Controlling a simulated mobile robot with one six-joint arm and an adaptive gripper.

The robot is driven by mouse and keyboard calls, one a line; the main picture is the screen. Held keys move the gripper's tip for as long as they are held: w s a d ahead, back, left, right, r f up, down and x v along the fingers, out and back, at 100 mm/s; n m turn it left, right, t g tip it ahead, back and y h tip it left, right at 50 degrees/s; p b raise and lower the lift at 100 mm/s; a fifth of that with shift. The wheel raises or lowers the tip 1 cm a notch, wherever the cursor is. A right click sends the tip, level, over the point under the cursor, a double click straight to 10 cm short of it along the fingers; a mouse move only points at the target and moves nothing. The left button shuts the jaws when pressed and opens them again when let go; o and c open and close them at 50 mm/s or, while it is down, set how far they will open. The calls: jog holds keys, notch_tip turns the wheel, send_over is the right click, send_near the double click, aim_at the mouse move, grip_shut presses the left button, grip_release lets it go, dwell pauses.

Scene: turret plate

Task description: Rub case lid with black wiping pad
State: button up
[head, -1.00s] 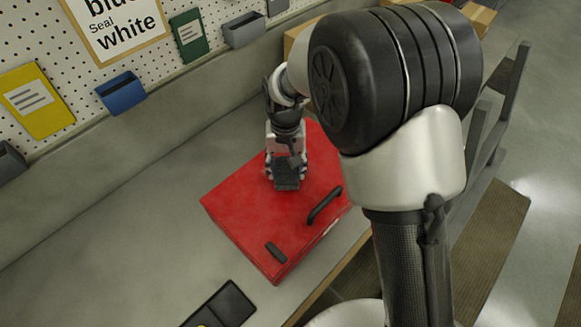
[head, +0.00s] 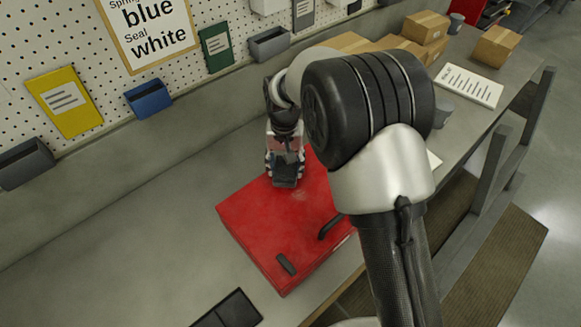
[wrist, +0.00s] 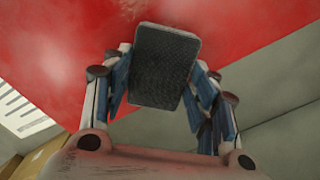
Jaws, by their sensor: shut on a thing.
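The red case (head: 262,222) lies flat on the bench with its lid up, and a dark handle (head: 330,226) and a dark latch (head: 286,264) show on its near side. My gripper (head: 286,172) is over the far-left part of the lid. It is shut on the black wiping pad (wrist: 164,66), which shows between the fingers in the wrist view. The pad appears to be at or very near the red lid (wrist: 60,50); I cannot tell whether it touches. Pale, dusty smudges show on the lid. My arm hides the case's right part.
A black tray (head: 232,312) lies on the near bench. Cardboard boxes (head: 425,27) and a white printed sheet (head: 469,85) are at the far right. A pegboard with blue (head: 148,99) and grey bins stands behind. The bench left of the case is clear.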

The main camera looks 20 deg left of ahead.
aim_at(294, 176)
jog(key=shift+a, duration=0.15)
jog(key=shift+s+d+b, duration=0.15)
jog(key=shift+s+d, duration=0.35)
jog(key=shift+d, duration=0.4)
jog(key=shift+s+d+b, duration=0.15)
jog(key=shift+s+d, duration=0.3)
jog(key=shift+d, duration=0.4)
jog(key=shift+s+d+f+b, duration=0.15)
jog(key=shift+s+d, duration=0.4)
jog(key=shift+d, duration=0.3)
jog(key=shift+s+d+f+b, duration=0.15)
jog(key=shift+s+d, duration=0.35)
jog(key=shift+d, duration=0.3)
jog(key=shift+s+d+r, duration=0.1)
jog(key=shift+s+d, duration=0.3)
jog(key=shift+d, duration=0.25)
jog(key=shift+s+d+r, duration=0.1)
jog(key=shift+s+d, duration=0.25)
jog(key=shift+d, duration=0.25)
jog(key=shift+w+a+r+p, duration=0.1)
jog(key=shift+r+p, duration=2)
jog(key=shift+r, duration=1)
